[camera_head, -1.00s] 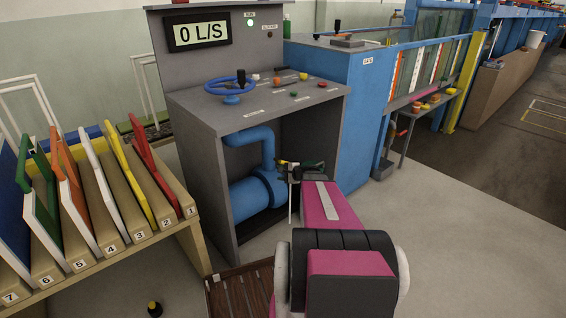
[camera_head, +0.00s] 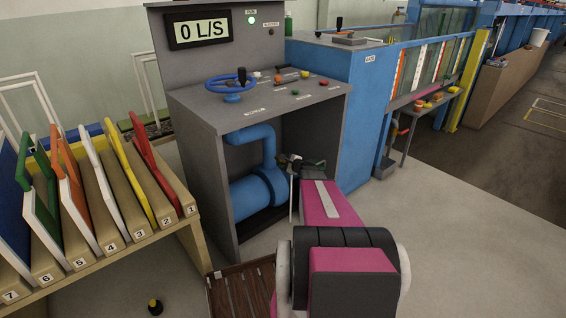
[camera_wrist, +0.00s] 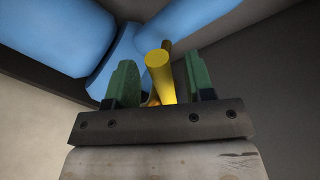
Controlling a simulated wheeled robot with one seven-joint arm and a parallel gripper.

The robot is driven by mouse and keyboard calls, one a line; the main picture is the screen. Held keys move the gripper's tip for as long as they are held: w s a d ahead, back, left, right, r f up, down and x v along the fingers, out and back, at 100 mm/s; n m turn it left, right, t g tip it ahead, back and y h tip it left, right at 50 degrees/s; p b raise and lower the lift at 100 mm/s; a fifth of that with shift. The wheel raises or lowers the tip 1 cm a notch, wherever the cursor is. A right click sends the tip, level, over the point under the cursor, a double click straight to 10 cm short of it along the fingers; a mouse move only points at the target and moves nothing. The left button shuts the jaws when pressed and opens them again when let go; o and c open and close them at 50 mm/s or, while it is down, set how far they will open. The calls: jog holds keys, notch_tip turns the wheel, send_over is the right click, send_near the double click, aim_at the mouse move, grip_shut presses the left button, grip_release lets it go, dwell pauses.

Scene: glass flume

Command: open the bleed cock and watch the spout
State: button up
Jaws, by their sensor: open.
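The bleed cock's yellow handle (camera_wrist: 160,68) shows in the wrist view as a round-ended bar in front of the blue pipe. My gripper (camera_wrist: 161,80) is open, with one green finger on each side of the handle and a visible gap at each side. In the head view my gripper (camera_head: 302,163) reaches into the open front of the grey console, beside the blue pipe (camera_head: 262,187), and mostly hides the cock. A thin pale upright piece (camera_head: 291,200) hangs below it; I cannot tell whether this is the spout. I see no water running.
The grey console (camera_head: 200,125) carries a blue handwheel (camera_head: 230,86) and a display (camera_head: 199,30) reading 0 L/S. A green lamp (camera_head: 252,20) is lit. A rack of coloured numbered frames (camera_head: 130,225) stands left; a blue cabinet (camera_head: 335,110) stands right. Floor at right is clear.

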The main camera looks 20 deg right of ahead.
aim_at(285, 151)
jog(key=shift+w+a+f, duration=0.1)
jog(key=shift+w+a, duration=0.15)
jog(key=shift+w, duration=0.35)
grip_shut()
jog(key=d+r+m, duration=0.1)
jog(key=m, duration=0.1)
jog(key=d+r+m+y, duration=0.1)
jog(key=shift+w+d+m, duration=0.1)
jog(key=shift+w+m, duration=0.3)
jog(key=shift+w+d+r+m+y, duration=0.15)
jog(key=shift+d+m+y, duration=0.2)
jog(key=shift+m, duration=0.3)
jog(key=shift+w+d+r+m+y, duration=0.1)
jog(key=shift+d+r+m+y, duration=0.1)
jog(key=shift+d+m, duration=0.4)
jog(key=shift+w+d+r+m+y, duration=0.15)
jog(key=shift+d+m+y, duration=0.1)
jog(key=shift+m, duration=0.5)
